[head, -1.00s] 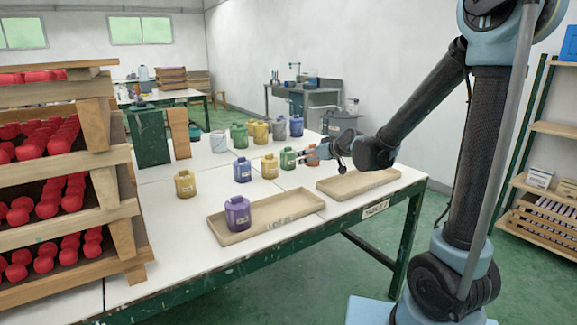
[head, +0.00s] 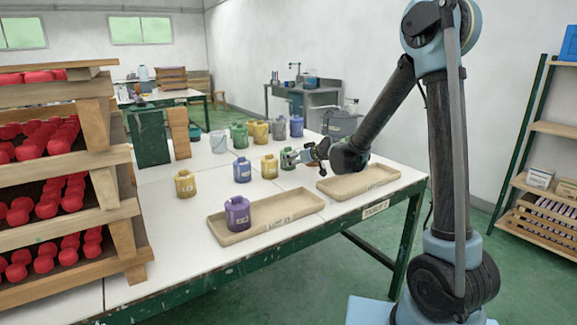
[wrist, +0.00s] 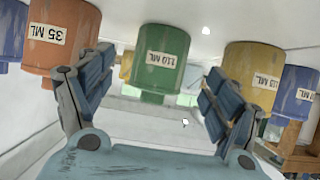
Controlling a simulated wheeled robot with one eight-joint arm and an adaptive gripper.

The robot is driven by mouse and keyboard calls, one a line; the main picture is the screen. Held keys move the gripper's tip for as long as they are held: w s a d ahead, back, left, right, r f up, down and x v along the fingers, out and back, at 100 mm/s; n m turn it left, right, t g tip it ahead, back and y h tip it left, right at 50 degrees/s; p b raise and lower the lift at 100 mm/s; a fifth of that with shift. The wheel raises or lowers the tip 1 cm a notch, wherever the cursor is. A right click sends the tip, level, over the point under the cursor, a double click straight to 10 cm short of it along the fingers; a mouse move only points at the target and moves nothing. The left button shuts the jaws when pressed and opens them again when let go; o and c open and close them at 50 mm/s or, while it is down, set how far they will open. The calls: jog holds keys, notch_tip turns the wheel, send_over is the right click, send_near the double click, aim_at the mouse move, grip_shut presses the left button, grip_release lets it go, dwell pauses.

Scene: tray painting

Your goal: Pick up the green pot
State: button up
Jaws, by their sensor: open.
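The green pot (wrist: 160,70), labelled 110 ML, hangs upside down in the inverted wrist view, between and apparently beyond my open fingers. In the head view the front-row green pot (head: 287,162) is largely covered by my gripper (head: 297,156). In the wrist view my gripper (wrist: 158,98) is open and empty, its two blue-grey fingers spread left and right of the pot. I cannot tell any contact. A second green pot (head: 239,136) stands in the back row.
In the wrist view an orange pot (wrist: 62,38) and a yellow pot (wrist: 251,78) flank the green pot closely. A purple pot (head: 237,214) stands on the left tray (head: 287,212). The right tray (head: 340,188) is empty. Red-filled racks (head: 110,151) stand at the left.

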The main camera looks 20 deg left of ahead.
jog(key=shift+x, duration=3.5)
jog(key=shift+w+r, duration=0.1)
jog(key=shift+r, duration=0.1)
jog(key=c, duration=1.4)
